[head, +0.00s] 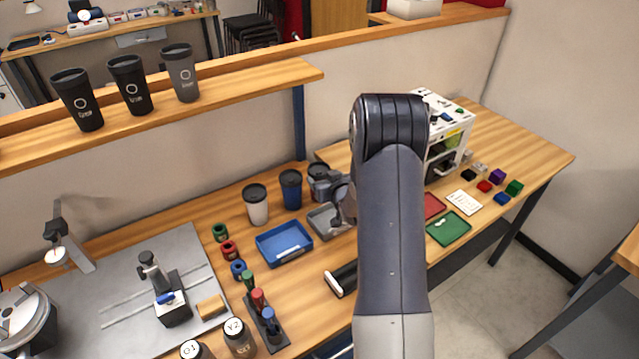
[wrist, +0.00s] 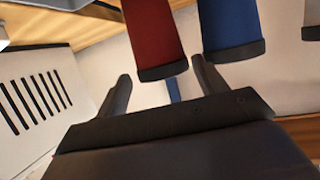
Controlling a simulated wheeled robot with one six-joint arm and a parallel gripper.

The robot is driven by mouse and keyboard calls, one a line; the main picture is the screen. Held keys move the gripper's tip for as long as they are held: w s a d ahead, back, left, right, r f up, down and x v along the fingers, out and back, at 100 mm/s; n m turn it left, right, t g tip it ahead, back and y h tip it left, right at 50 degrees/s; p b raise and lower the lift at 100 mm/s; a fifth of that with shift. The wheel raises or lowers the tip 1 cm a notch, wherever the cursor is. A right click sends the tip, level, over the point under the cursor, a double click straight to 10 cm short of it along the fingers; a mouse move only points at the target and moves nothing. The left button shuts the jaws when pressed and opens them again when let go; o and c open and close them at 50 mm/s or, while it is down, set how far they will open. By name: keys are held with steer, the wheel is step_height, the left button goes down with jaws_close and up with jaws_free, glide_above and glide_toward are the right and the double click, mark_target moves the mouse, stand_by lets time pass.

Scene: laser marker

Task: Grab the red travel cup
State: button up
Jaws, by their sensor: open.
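The red travel cup (wrist: 153,35) shows in the wrist view, which looks upside down, with its dark lid at the lower end. My gripper (wrist: 161,70) is open, with one finger on each side of the red cup's lid region in the picture. I cannot tell whether either finger touches it. A blue cup (wrist: 228,25) is close on the right, next to the right finger. In the head view my gripper (head: 335,190) is low over the bench, partly behind my arm, and I cannot make out the red cup there.
The blue cup (head: 291,190) and a white cup (head: 256,205) stand in the row left of my gripper. A blue tray (head: 284,243) and a grey tray (head: 325,221) lie in front. A white machine (head: 445,135) stands to the right. Three dark tumblers (head: 130,87) stand on the shelf.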

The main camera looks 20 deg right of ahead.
mark_target(319, 172)
steer(key=p+x, duration=0.2)
steer(key=x, duration=0.1)
steer(key=shift+w, duration=0.45)
steer(key=shift+w+f, duration=0.25)
steer(key=shift+w, duration=0.35)
steer(key=c, duration=0.3)
